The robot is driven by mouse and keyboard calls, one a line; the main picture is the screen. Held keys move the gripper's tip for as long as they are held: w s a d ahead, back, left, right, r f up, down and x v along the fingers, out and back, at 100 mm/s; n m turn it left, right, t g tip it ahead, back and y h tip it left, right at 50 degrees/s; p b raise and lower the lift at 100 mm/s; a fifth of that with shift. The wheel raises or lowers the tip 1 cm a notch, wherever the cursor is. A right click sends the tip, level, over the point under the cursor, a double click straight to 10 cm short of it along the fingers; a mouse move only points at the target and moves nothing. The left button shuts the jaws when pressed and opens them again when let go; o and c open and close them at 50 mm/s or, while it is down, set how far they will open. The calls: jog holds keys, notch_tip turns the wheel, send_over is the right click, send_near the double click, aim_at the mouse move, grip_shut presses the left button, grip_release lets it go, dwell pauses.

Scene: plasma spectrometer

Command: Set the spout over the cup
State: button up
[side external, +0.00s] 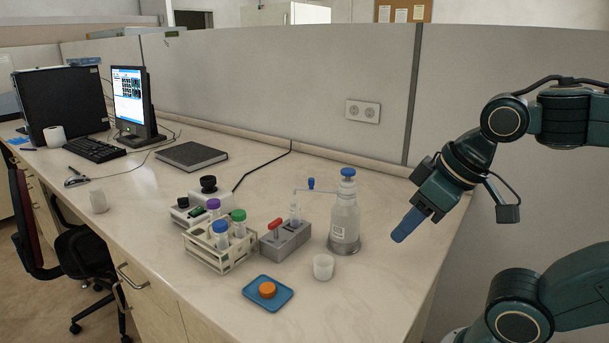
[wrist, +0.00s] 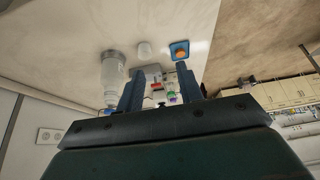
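A clear bottle (side external: 345,222) with a blue cap (side external: 348,173) stands upright on the bench. Its thin spout (side external: 325,188) reaches left, with a blue knob (side external: 311,183) on it. The spout's end is above a grey block (side external: 286,242), not above the cup. The small white cup (side external: 323,266) stands in front of the bottle, apart from it. In the wrist view the bottle (wrist: 113,72) and cup (wrist: 145,50) lie ahead of my gripper; the spout is not clear there. My gripper (wrist: 160,67) is open and empty, raised right of the bottle in the side view (side external: 400,238).
A rack (side external: 220,256) of capped tubes stands left of the grey block, which has a red handle (side external: 276,224). A blue tray (side external: 268,304) with an orange cap (side external: 267,289) lies in front. The bench between bottle and gripper is clear.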

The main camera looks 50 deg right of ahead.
dwell(0.3)
jog(key=c, duration=0.5)
jog(key=shift+w+r, duration=0.15)
grip_shut()
jog(key=w+d+r+m+g+h, duration=0.1)
jog(key=w+d+r, duration=0.3)
jog(key=w, duration=0.5)
jog(key=w+d+r+m, duration=0.1)
jog(key=w+d+r, duration=0.2)
jog(key=w, duration=0.6)
jog(key=w+d+f+m+g, duration=0.1)
jog(key=w+d+f+m, duration=0.1)
jog(key=w+d, duration=0.8)
jog(key=w+f, duration=0.1)
jog(key=w, duration=0.3)
jog(key=shift+d+f, duration=0.2)
jog(key=shift+d, duration=0.15)
